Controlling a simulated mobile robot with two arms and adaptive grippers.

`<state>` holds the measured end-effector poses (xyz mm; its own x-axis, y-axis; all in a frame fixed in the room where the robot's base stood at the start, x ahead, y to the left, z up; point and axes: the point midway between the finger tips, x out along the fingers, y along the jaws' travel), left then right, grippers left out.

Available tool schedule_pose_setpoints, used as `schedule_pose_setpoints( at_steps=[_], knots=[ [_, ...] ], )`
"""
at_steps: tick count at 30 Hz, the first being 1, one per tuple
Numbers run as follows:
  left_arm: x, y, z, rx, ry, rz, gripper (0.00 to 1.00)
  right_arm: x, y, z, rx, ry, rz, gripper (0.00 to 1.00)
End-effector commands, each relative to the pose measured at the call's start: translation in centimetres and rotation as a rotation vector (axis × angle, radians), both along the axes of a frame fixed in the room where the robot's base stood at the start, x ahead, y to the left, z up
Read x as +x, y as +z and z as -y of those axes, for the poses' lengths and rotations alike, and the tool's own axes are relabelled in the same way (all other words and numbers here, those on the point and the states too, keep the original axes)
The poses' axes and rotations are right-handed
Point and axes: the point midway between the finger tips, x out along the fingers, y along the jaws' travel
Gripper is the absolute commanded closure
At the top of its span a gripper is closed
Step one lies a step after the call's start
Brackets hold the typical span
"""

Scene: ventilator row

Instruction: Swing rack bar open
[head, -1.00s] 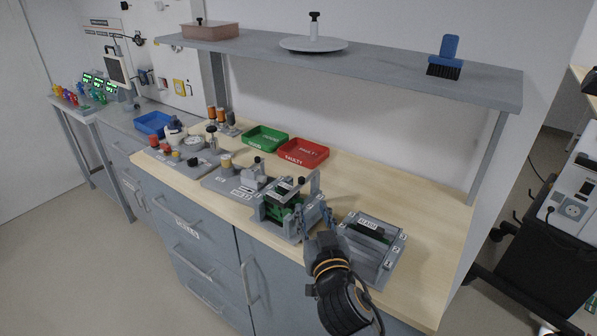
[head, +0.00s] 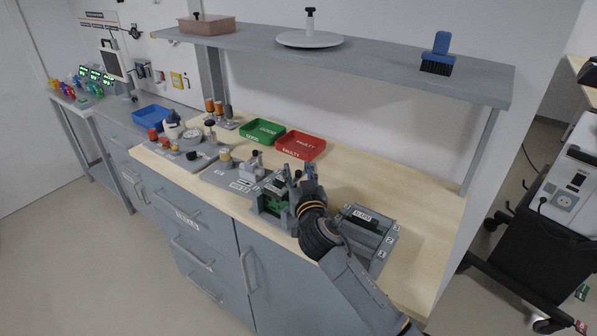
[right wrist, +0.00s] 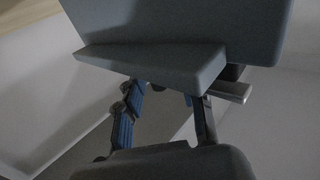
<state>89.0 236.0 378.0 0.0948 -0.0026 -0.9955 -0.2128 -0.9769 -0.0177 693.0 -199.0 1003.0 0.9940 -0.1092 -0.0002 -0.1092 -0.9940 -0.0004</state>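The rack (head: 268,197), a grey frame with a green board inside, stands at the front of the wooden bench in the head view. My right gripper (head: 297,172) is at the rack's right side, and its hand and wrist hide that side and most of the bar. In the right wrist view, the two blue-padded fingers (right wrist: 168,108) stand apart with an open gap between them. A grey slab-like part (right wrist: 155,62) lies across the finger ends and partly hides them. I cannot tell whether a finger touches it. My left gripper is not in view.
A grey labelled box (head: 368,228) stands right of the rack, close to my right forearm. A grey fixture (head: 240,178) is left of the rack. Green (head: 262,133) and red (head: 301,146) trays sit behind. A shelf (head: 380,62) spans above. The bench's right end is clear.

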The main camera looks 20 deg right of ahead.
Motion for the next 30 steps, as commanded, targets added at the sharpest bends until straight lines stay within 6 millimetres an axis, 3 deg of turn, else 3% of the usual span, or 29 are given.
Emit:
schedule_pose_setpoints(
  at_steps=[4, 10, 18, 25, 30],
  knots=[
    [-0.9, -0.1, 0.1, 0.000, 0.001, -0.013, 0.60, 0.0, 0.0, 0.0, -0.001, 0.000, 0.000, 0.62],
    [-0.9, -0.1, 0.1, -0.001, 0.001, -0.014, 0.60, 0.0, 0.0, 0.0, -0.001, 0.000, 0.000, 1.00],
    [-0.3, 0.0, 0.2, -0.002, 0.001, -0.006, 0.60, -0.1, 0.0, 0.0, -0.001, 0.003, -0.001, 1.00],
    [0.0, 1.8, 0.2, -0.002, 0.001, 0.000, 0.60, -0.5, 0.1, 0.5, -0.005, 0.101, -0.007, 1.00],
    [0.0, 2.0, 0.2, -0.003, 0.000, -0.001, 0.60, -0.8, -0.1, 0.5, -0.001, 0.140, -0.003, 1.00]
  ],
)
